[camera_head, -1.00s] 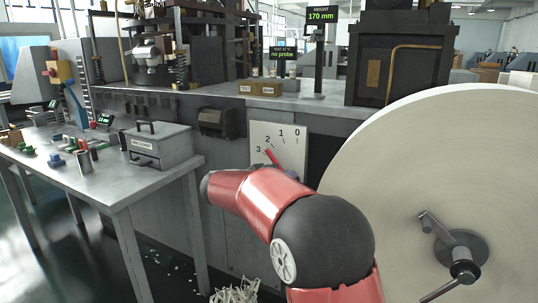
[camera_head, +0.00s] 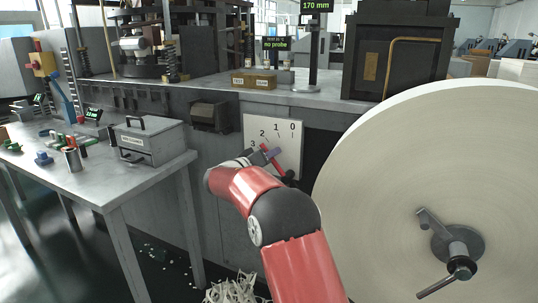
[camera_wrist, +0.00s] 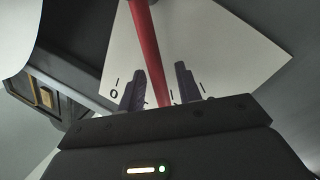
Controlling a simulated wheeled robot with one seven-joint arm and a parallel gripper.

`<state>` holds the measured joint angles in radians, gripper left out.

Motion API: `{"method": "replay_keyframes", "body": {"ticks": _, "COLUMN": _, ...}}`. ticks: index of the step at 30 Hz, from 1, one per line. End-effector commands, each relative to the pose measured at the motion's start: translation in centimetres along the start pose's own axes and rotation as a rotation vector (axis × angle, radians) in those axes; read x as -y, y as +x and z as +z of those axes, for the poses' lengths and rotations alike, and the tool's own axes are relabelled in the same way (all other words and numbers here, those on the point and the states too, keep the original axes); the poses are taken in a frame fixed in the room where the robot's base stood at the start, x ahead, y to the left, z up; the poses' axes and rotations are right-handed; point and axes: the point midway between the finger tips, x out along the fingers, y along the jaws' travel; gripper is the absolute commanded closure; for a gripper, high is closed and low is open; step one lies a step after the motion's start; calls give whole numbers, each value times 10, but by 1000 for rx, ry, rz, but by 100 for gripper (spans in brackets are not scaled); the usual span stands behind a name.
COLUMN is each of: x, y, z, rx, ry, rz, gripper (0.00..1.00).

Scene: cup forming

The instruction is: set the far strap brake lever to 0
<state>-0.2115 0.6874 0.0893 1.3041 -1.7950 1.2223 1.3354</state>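The brake lever is a red bar (camera_head: 277,165) on a white plate (camera_head: 291,150) marked 3, 2, 1, 0 from left to right. Its free end leans up and left, pointing about between 3 and 2. My gripper (camera_head: 263,156) is at the lever's upper part, in front of the plate. In the wrist view the red lever (camera_wrist: 147,40) runs between the two dark fingers of my gripper (camera_wrist: 159,82), with gaps showing beside it. The fingers look open around the lever. My arm hides part of the area below the plate.
A large pale paper roll (camera_head: 390,180) with a crank hub stands close on the right. A metal table (camera_head: 95,185) with a grey box (camera_head: 150,142) and small parts is on the left. A dark box (camera_head: 210,116) juts from the machine front left of the plate.

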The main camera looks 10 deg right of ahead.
Motion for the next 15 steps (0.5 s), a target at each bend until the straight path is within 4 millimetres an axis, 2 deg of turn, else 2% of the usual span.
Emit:
{"method": "replay_keyframes", "body": {"ticks": 6, "x": 0, "y": 0, "z": 0, "rx": 0, "ry": 0, "rz": 0, "gripper": 66}}
{"method": "replay_keyframes", "body": {"ticks": 14, "x": 0, "y": 0, "z": 0, "rx": 0, "ry": 0, "rz": 0, "gripper": 99}}
{"method": "replay_keyframes", "body": {"ticks": 15, "x": 0, "y": 0, "z": 0, "rx": 0, "ry": 0, "rz": 0, "gripper": 100}}
